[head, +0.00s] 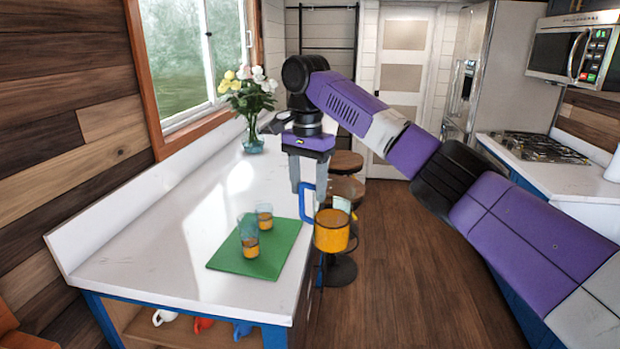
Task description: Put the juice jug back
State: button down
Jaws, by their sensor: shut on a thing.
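The juice jug (331,232) holds orange juice and has a blue handle on its left side. My gripper (308,197) points down and is shut on the jug's handle. The jug hangs upright by the right edge of the white counter (150,258), to the right of the green mat (231,262). I cannot tell its exact height from this view. Two glasses with some orange juice stand on the mat: a nearer glass (249,244) and a farther glass (265,217).
A vase of flowers (251,140) stands farther back on the counter. Stools (345,162) line its right side. A white, a red and a blue vessel (203,325) sit on the shelf below. A stove (545,147) is at right. The near left counter is clear.

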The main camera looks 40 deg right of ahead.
jog(key=s+a+f+n, duration=0.5)
jog(key=a+f, duration=0.3)
jog(key=f, duration=0.1)
jog(key=s+a+f+n, duration=0.5)
jog(key=a+f, duration=0.4)
jog(key=f, duration=0.1)
jog(key=s+a+f+n, duration=0.5)
jog(key=a+f, duration=0.3)
jog(key=f, duration=0.1)
jog(key=shift+s+a+f+n, duration=0.15)
jog(key=shift+s+n, duration=0.1)
jog(key=shift+n, duration=0.05)
